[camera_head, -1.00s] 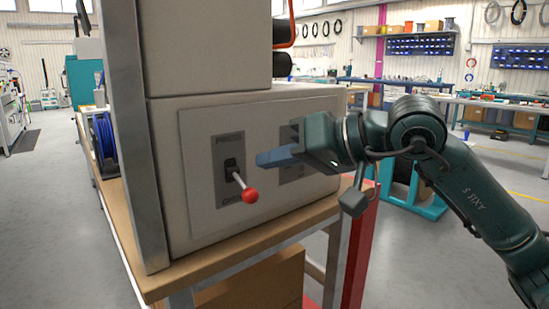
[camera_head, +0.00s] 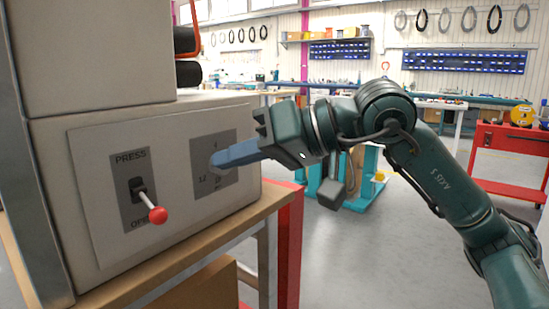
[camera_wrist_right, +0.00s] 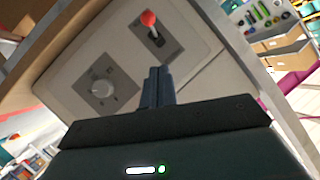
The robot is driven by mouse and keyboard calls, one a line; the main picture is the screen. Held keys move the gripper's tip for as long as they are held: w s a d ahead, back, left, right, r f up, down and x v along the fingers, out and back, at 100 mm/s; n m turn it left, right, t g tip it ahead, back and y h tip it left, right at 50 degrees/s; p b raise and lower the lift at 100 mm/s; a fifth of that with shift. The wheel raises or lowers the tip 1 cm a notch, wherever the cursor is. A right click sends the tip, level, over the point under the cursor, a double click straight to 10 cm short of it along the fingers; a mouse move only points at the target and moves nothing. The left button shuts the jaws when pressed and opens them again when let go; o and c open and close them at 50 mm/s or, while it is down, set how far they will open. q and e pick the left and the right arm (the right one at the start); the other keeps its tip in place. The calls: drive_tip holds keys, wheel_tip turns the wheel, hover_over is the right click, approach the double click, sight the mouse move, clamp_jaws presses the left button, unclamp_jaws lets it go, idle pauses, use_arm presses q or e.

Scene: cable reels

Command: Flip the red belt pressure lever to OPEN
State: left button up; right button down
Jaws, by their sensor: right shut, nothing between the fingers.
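The red-balled lever (camera_head: 158,215) sticks out of a dark plate marked PRESS at the top and OPEN at the bottom, on the machine's light panel (camera_head: 95,185). Its red ball hangs down and outward, toward the OPEN end. It also shows in the right wrist view (camera_wrist_right: 148,18), beyond the fingertips. My right gripper (camera_head: 216,159) is shut and empty, with its blue fingers pointing left, above and to the right of the ball, apart from it. In the head view the fingers cover part of the neighbouring dial plate (camera_head: 229,185). My left gripper is out of view.
The round dial (camera_wrist_right: 101,88) sits beside the lever on the same panel. The machine stands on a wooden-topped bench (camera_head: 200,240) with a red post (camera_head: 289,240) at its corner. A red cart (camera_head: 505,155) stands at the right. Open floor lies between.

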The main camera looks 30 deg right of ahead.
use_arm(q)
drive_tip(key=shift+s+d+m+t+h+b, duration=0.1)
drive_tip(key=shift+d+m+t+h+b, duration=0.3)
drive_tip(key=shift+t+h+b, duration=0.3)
use_arm(e)
drive_tip(key=shift+s+d, duration=1.7)
drive_tip(key=shift+s, duration=0.15)
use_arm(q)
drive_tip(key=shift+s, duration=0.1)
